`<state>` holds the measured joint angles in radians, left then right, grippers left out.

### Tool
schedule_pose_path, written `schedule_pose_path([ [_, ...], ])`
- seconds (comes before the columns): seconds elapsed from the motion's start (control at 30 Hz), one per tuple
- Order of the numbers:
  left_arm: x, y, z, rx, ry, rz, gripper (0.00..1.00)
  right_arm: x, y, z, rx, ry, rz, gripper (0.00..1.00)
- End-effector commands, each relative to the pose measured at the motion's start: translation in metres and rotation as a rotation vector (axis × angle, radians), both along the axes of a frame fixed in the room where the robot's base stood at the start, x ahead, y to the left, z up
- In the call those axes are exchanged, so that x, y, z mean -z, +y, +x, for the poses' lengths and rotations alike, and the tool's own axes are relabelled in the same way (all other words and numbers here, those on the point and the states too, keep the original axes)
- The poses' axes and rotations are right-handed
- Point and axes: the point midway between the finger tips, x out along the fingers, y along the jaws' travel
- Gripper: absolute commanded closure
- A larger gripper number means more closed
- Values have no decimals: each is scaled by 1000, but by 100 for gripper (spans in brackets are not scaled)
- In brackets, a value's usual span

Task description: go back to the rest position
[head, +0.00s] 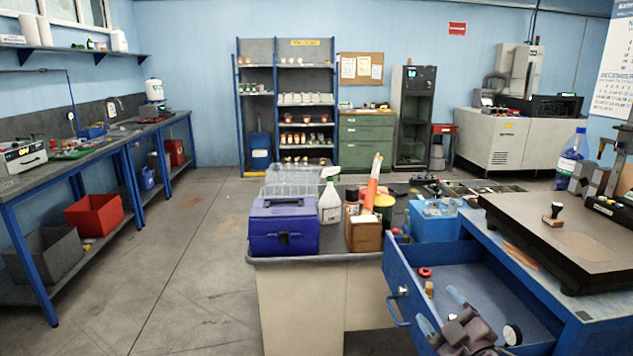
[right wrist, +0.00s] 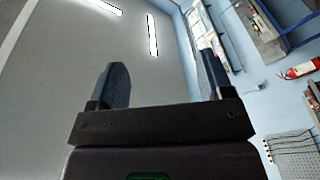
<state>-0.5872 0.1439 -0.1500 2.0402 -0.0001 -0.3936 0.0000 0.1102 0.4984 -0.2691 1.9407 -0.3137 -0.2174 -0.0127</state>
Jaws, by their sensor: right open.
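My right gripper (head: 437,310) shows at the bottom right of the head view, in front of the open blue drawer (head: 400,262), hiding part of its inside. In the right wrist view its two fingers (right wrist: 163,76) stand wide apart with nothing between them. That view looks past the fingers at the grey ceiling with lit strips and the blue wall, so the gripper is tilted away from the bench. My left gripper is in neither view.
The drawer holds a red ring (head: 425,272) and a round white-faced item (head: 512,335). A dark surface plate (head: 570,235) with a stamp (head: 553,215) lies on the blue bench. A blue toolbox (head: 284,226) and a white bottle (head: 329,203) stand on the middle counter. Floor at left is clear.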

Motion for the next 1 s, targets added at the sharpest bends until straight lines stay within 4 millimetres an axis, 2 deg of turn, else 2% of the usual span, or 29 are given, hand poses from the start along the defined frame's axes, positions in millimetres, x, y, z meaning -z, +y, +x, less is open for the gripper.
schedule_pose_path([
  [0.03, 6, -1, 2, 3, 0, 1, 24, 36, -5, -15, 37, 98, 85, 26],
  [0.2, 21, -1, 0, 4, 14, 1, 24, 122, -16, -69, 142, 361, 321, 26],
  [0.3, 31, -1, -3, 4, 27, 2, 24, 165, -20, -106, 198, 479, 432, 26],
  [0.5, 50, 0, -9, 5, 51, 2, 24, 237, -29, -184, 322, 635, 566, 26],
  [0.6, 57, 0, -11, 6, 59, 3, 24, 265, -33, -219, 382, 699, 592, 26],
  [0.73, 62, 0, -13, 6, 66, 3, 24, 288, -35, -252, 429, 758, 608, 26],
  [0.83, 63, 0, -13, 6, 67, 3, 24, 295, -37, -265, 445, 780, 606, 26],
  [1.0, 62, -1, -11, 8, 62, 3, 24, 297, -38, -269, 449, 786, 603, 26],
])
